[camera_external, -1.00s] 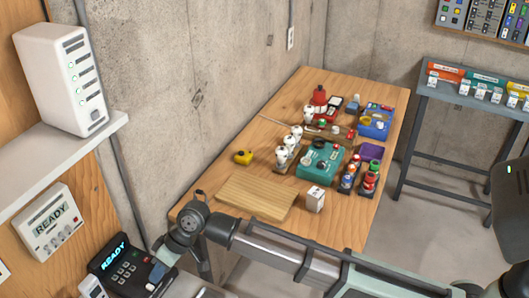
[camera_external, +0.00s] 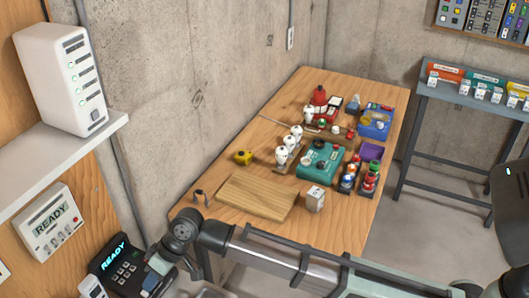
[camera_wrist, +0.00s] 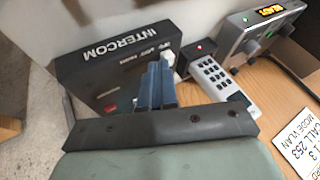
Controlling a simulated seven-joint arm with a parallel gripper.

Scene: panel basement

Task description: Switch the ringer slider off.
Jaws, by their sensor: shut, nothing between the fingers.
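In the wrist view, my gripper (camera_wrist: 158,68) is shut and empty. Its blue fingers reach over the front of a dark box marked INTERCOM (camera_wrist: 82,72), which has a pale knob and a red button. Whether the fingertips touch it I cannot tell. In the external view, my gripper (camera_external: 153,281) is at the lower left, just right of a black keypad unit (camera_external: 118,265) with a READY display.
In the wrist view, a keypad handset (camera_wrist: 213,76) and a grey READY console (camera_wrist: 262,32) stand right of the fingers. A printed card (camera_wrist: 298,140) lies at the right. In the external view, a white shelf (camera_external: 60,160) is above, and a cluttered wooden table (camera_external: 330,225) is behind my arm.

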